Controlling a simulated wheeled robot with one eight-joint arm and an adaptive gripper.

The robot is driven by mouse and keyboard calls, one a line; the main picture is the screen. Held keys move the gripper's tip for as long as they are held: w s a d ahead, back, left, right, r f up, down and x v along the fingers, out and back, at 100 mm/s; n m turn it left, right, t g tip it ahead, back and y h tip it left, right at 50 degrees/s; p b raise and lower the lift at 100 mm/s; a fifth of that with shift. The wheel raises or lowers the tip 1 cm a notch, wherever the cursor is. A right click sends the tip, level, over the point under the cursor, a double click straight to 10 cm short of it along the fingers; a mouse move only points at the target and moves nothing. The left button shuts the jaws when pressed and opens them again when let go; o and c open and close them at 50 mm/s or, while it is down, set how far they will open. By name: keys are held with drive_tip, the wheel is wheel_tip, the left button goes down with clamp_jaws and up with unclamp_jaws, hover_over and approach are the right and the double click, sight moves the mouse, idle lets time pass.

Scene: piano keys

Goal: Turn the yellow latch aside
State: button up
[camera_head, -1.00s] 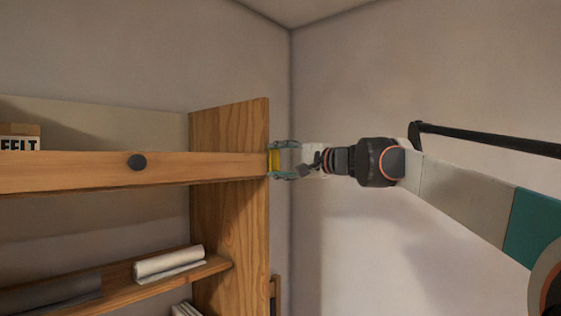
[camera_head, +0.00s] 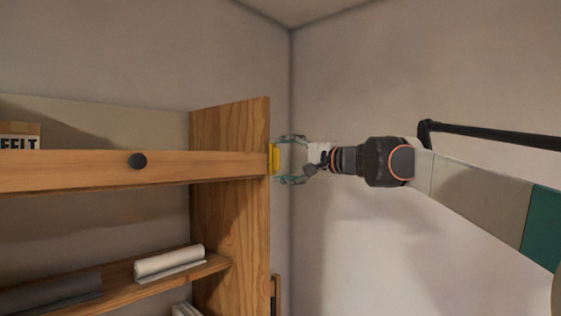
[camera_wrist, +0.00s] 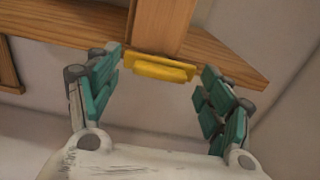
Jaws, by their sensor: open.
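The yellow latch (camera_head: 274,159) sits at the right end of the wooden bar (camera_head: 75,171), against the front edge of the upright wooden side panel (camera_head: 229,215). In the wrist view the latch (camera_wrist: 158,67) lies across the end of the bar, ahead of and between my fingers. My gripper (camera_head: 291,160) is open and empty, just to the right of the latch in the head view. Its teal fingers are spread wide in the wrist view (camera_wrist: 160,95), with a gap between them and the latch.
A lower shelf (camera_head: 120,281) holds a white roll (camera_head: 168,261) and a dark grey roll (camera_head: 52,291). A box marked FELT (camera_head: 19,136) is at the far left. Free room lies right of the panel, before the wall.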

drive_tip(key=v, duration=1)
drive_tip(key=shift+s+d, duration=0.1)
drive_tip(key=shift+s, duration=0.05)
